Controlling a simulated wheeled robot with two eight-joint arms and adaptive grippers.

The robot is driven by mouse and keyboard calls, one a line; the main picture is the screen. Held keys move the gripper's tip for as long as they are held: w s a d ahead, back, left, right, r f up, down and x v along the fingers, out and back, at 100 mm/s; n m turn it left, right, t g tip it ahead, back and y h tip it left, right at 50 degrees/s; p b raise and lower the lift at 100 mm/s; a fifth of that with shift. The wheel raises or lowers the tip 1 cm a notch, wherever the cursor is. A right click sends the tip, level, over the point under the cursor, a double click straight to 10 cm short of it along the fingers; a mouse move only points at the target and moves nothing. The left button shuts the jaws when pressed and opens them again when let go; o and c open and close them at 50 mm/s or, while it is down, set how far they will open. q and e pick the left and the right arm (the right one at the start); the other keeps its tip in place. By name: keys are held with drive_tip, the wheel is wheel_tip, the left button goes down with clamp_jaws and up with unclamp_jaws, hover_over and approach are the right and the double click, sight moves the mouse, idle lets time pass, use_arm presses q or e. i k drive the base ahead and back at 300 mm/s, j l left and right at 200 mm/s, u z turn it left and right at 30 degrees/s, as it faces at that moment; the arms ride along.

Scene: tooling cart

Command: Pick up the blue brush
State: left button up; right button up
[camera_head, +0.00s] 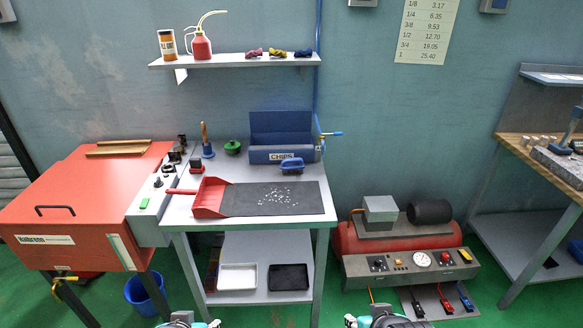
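A small blue object with a raised top, which looks like the blue brush (292,166), lies on the grey cart top near the back right edge of a dark mat (245,205), in front of a blue box. My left gripper (187,321) and my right gripper (384,320) show only in part at the bottom edge of the head view. Both are well in front of and below the cart top, far from the brush. Their fingers are cut off or too small to tell open from shut.
A red dustpan (210,197) lies left of several pale bits on the mat. A blue open box (281,140), a green item (232,147) and a wooden-handled tool (206,140) stand behind. A red cabinet (70,205) is left, a red compressor (350,243) right.

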sight(292, 165)
drive_tip(key=i+u, duration=0.1)
drive_tip(key=u, duration=0.45)
drive_tip(key=i+l+u, duration=0.75)
